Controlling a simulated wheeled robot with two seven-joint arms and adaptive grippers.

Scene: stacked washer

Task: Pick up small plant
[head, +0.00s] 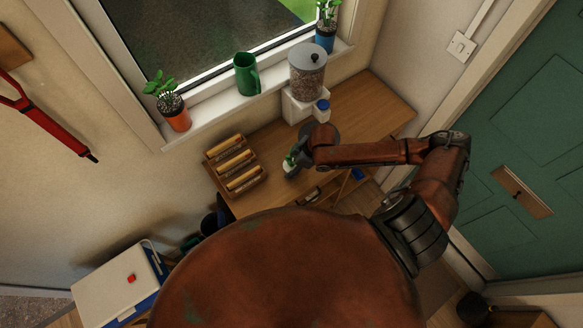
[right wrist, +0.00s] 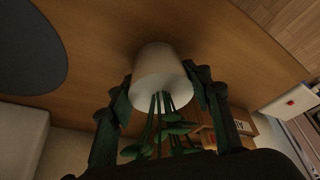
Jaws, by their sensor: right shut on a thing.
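The small plant, a white pot (right wrist: 162,66) with green stems and leaves (right wrist: 163,128), shows in the right wrist view, its leafy end toward the camera. My right gripper (right wrist: 160,86) is shut on it, with one dark finger on each side of the pot. In the head view my right gripper (head: 297,160) is over the wooden table (head: 375,103), and the plant there is small and partly hidden by it. Whether the pot touches the table I cannot tell. My left gripper is not in view.
A wooden rack (head: 235,166) stands left of the gripper. A clear dispenser (head: 307,72) on a white stand and a blue-lidded jar (head: 321,110) are behind it. The windowsill holds an orange potted plant (head: 174,112), a green jug (head: 246,75) and a blue potted plant (head: 325,38). The table's right end is clear.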

